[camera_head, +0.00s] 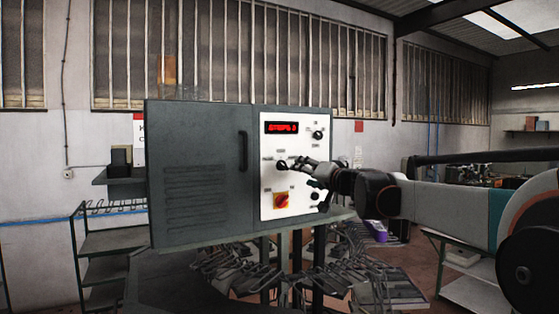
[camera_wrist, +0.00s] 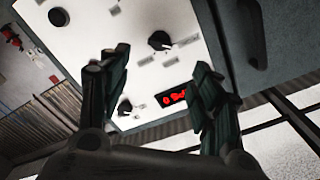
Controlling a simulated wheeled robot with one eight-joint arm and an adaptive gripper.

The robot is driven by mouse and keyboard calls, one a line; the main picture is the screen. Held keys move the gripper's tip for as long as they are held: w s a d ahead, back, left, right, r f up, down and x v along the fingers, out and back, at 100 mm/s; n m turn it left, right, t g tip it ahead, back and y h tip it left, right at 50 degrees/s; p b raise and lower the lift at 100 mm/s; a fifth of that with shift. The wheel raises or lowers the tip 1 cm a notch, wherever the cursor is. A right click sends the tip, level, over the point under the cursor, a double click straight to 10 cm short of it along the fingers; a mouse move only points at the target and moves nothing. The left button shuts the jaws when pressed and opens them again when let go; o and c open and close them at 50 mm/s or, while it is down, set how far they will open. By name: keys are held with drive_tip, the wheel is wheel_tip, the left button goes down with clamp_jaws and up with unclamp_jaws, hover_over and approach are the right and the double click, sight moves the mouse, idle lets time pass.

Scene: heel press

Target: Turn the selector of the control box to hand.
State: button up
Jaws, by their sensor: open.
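The control box (camera_head: 200,185) is a dark grey cabinet with a white control panel (camera_head: 296,215) on its right side. In the head view a black knob (camera_head: 281,165) sits at the panel's left, below the red display; it also shows in the wrist view (camera_wrist: 159,40) with small labels around it. The labels are too small to read, so I cannot tell for sure which knob is the selector. My gripper (camera_head: 299,165) is open and empty in front of the panel. In the wrist view its fingers (camera_wrist: 157,66) stand either side of that knob's line, apart from it.
The panel also has a black knob at upper right (camera_head: 318,135), a red and yellow switch (camera_head: 282,201) and a dark knob at lower right (camera_head: 314,196). The red display (camera_head: 282,127) is lit. A rack of metal parts (camera_head: 235,272) is below the box.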

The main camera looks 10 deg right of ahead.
sight(284, 168)
drive_tip(key=p+x, duration=0.3)
drive_tip(key=x, duration=1)
drive_tip(key=shift+w+a+f+p, duration=0.1)
drive_tip(key=shift+w+a+p, duration=0.05)
drive_tip(key=shift+w+p, duration=0.15)
drive_tip(key=c, duration=1.1)
